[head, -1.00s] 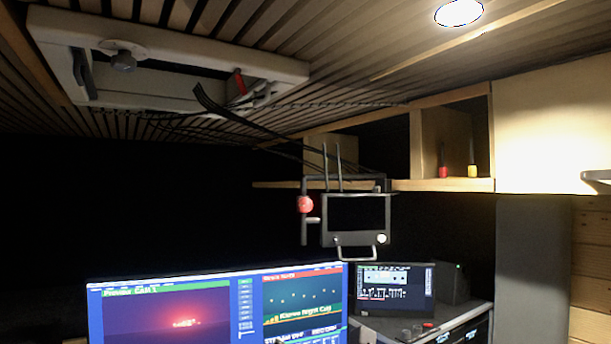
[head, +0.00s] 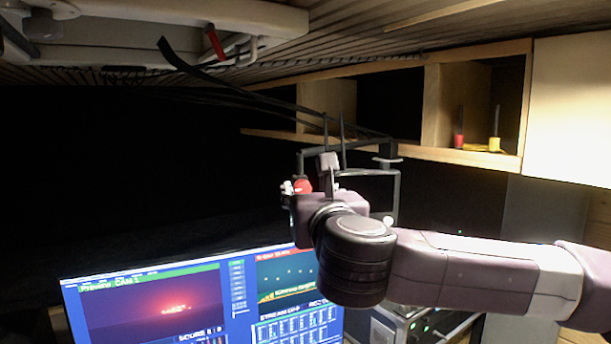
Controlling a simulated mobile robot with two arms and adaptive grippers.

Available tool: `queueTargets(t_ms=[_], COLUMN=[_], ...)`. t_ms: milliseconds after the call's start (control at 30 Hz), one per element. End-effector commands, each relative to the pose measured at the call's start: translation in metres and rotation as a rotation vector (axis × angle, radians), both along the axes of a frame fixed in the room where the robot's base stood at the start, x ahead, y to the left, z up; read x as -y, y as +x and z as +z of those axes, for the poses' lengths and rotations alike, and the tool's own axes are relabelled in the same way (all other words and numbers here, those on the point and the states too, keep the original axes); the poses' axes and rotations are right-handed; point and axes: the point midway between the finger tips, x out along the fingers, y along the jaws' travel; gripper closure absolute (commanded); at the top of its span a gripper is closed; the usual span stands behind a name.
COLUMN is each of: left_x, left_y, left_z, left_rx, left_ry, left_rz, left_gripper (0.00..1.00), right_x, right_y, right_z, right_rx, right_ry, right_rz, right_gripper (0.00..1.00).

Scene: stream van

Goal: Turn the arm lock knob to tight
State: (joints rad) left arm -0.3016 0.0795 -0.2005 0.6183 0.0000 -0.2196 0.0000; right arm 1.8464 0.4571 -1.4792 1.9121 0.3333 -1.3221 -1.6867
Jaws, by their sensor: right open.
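The red arm lock knob (head: 303,185) sits on the left side of the hanging black arm and frame (head: 396,190). Only part of the knob shows past my right gripper. My right gripper (head: 309,182) is open and right at the knob, with its fingers near it. I cannot tell whether they touch it or how the knob is turned. My right arm comes in from the right and covers most of the small black monitor on that frame. My left gripper is not in view.
A large screen (head: 160,305) stands below at the left. A wooden shelf (head: 470,157) with a red and a yellow item is at the right. A ceiling hatch frame (head: 240,15) and hanging cables (head: 200,80) are above. The dark area at left looks open.

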Motion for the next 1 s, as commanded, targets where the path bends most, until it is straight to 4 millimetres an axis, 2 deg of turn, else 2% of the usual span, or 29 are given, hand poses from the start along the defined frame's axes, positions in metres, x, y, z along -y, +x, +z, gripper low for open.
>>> queueTargets(t_ms=[33,200,567,933,1000], left_x=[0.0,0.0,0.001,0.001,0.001], left_y=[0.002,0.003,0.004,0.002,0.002], left_z=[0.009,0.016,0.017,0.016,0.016], left_rx=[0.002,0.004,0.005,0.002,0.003], left_ry=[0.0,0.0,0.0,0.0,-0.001], left_rz=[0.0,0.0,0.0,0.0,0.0], left_gripper=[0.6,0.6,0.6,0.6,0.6], right_x=[-0.001,-0.004,-0.005,-0.005,-0.004], right_y=[0.008,0.024,0.029,0.029,0.029], right_z=[0.002,0.001,-0.001,-0.002,-0.002], right_rx=[-0.005,-0.004,-0.002,-0.003,-0.004], right_ry=[-0.002,-0.001,0.001,0.001,0.0], right_rz=[-0.001,-0.001,0.0,-0.001,-0.002], right_gripper=[0.57,0.57,0.58,0.99,0.99])
